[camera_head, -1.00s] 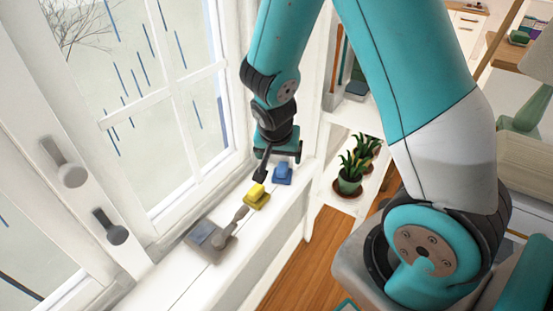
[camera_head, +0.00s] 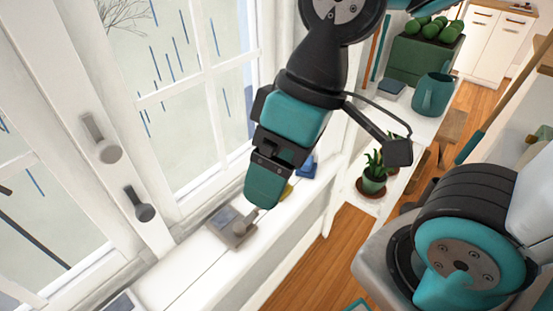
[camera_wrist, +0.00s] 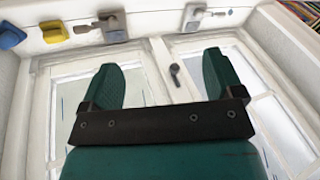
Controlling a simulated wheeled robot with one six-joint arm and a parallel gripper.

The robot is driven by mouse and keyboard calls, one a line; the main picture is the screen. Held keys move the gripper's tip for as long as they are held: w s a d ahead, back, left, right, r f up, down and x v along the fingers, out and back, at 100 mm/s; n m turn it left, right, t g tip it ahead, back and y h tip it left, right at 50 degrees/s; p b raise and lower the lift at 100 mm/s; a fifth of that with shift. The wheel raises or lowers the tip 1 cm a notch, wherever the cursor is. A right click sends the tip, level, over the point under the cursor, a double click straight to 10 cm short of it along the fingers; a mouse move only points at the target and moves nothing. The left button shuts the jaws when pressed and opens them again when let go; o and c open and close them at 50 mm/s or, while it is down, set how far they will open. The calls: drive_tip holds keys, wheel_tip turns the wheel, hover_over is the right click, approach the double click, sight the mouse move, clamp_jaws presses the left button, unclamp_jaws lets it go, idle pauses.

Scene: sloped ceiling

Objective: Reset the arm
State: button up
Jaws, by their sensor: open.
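My gripper (camera_head: 268,180) hangs above the white windowsill in the head view, pointing down. In the wrist view my gripper (camera_wrist: 162,75) shows two teal fingers spread wide apart, with nothing between them. My arm is folded up close to the head camera, so the wrist is large in that picture.
On the sill lie a grey block with a handle (camera_head: 233,226), a yellow block (camera_head: 286,193) partly hidden by my gripper, and a blue block (camera_head: 307,167). The window (camera_head: 190,110) stands close on the left. A potted plant (camera_head: 374,180) and a teal pitcher (camera_head: 433,95) are on shelves at right.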

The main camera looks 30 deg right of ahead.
wheel_tip(320, 180, up, 18)
drive_tip(key=p, duration=1.7)
drive_tip(key=shift+f, duration=0.2)
drive_tip(key=c, duration=0.3)
drive_tip(key=shift+c, duration=0.8)
drive_tip(key=m+h+b, duration=0.4)
drive_tip(key=m+b, duration=1.3)
drive_tip(key=b, duration=0.9)
hover_over(306, 165)
wheel_tip(306, 165, down, 30)
wheel_tip(306, 165, down, 11)
drive_tip(key=b, duration=0.4)
drive_tip(key=shift+s+d, duration=0.1)
drive_tip(key=shift+s, duration=0.05)
drive_tip(key=shift+w+f+b, duration=0.2)
drive_tip(key=shift+f+b, duration=1)
drive_tip(key=shift+f, duration=1.55)
